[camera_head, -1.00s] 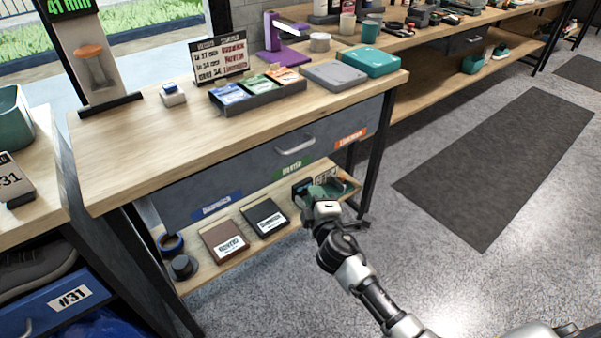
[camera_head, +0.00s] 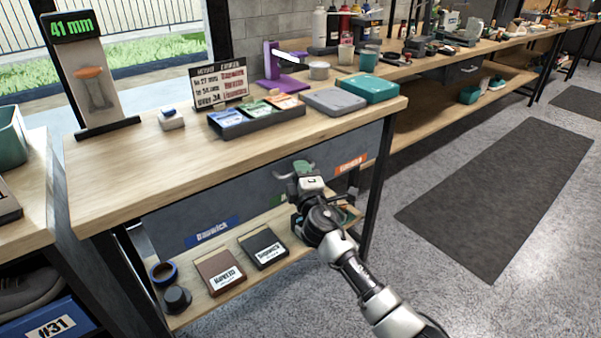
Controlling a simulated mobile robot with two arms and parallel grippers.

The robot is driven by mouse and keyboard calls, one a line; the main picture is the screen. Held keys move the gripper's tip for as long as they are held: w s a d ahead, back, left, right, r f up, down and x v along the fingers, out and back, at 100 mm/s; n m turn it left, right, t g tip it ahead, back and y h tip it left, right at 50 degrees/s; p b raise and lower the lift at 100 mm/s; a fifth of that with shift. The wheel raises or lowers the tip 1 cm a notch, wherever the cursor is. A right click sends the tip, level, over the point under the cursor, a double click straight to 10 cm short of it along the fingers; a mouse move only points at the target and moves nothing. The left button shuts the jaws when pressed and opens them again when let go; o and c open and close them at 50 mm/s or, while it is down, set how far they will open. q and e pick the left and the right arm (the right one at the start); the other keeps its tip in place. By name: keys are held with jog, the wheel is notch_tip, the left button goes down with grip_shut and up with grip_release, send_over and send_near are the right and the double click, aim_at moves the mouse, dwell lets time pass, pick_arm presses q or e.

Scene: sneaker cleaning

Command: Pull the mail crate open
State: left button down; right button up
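The mail crate appears as a grey drawer-like front (camera_head: 240,199) under the wooden tabletop, with blue, green and orange labels; it looks flush under the table. My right gripper (camera_head: 303,174) is in front of its middle, where the handle is. The gripper hides most of the handle and part of the green label. A small green patch shows at the fingers; I cannot tell what it is. Whether the fingers are around the handle or touching it cannot be made out. My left gripper is not in view.
A lower shelf holds a brown box (camera_head: 219,270), a black box (camera_head: 263,248) and round containers (camera_head: 176,299). On the tabletop stand a card tray (camera_head: 256,117), a grey case (camera_head: 335,101) and a teal case (camera_head: 368,88). Clear floor and a dark mat (camera_head: 490,190) lie to the right.

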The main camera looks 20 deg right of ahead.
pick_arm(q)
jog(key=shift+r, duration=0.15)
pick_arm(e)
jog(key=shift+w, duration=0.25)
grip_shut()
jog(key=shift+s, duration=0.1)
